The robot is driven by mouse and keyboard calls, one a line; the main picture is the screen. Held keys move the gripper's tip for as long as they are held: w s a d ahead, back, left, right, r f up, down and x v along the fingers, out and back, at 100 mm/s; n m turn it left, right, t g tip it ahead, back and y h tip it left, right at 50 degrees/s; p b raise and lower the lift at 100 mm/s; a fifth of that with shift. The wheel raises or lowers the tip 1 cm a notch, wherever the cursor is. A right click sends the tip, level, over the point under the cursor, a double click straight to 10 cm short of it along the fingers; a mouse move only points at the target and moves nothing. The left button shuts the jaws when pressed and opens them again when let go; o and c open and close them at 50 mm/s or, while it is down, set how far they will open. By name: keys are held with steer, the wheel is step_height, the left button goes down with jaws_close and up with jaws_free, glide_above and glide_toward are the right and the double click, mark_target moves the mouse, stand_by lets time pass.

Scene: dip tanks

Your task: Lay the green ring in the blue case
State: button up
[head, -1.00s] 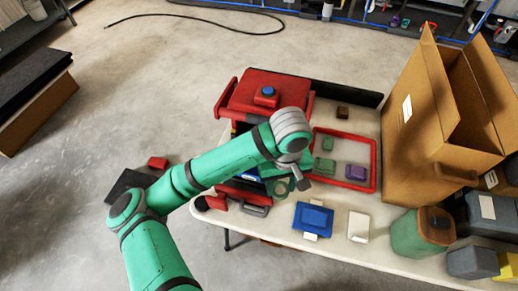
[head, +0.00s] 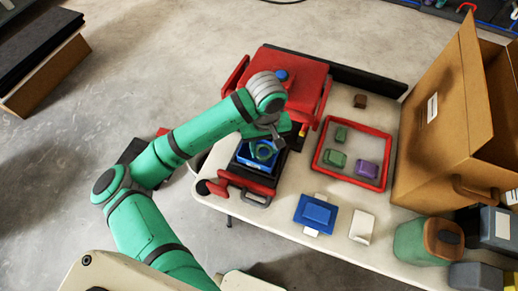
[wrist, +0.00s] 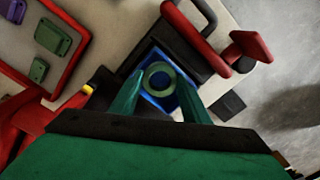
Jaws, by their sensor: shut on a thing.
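My gripper (head: 273,139) is shut on the green ring (head: 263,151). The wrist view shows the ring (wrist: 159,79) between the two green fingers (wrist: 158,92), its round hole facing the camera. An open blue case (head: 243,158) sits on a dark surface at the front of the red machine. In the wrist view the blue case (wrist: 148,54) lies behind the ring, and the ring covers its middle. The ring appears over the case; I cannot tell how high, or whether they touch.
The red machine (head: 300,68) stands beside the case. A red frame (head: 325,146) holds green and purple blocks. A blue box (head: 315,213) and a white block (head: 361,227) lie on the pale table (head: 385,225). A tall cardboard box (head: 440,135) stands right.

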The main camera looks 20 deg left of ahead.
mark_target(259, 147)
steer(key=a+f, duration=0.1)
steer(key=w+f, duration=0.1)
steer(key=f, duration=0.1)
steer(key=w+a+f, duration=0.1)
steer(key=shift+w+a+f, duration=0.25)
steer(key=shift+a+f, duration=0.1)
steer(key=shift+f, duration=0.05)
steer(key=shift+w+f, duration=0.1)
steer(key=shift+f, duration=1.5)
steer(key=shift+f, duration=0.1)
steer(key=o, duration=1)
steer(key=shift+o, duration=0.2)
step_height(259, 147, up, 12)
steer(key=shift+a, duration=0.1)
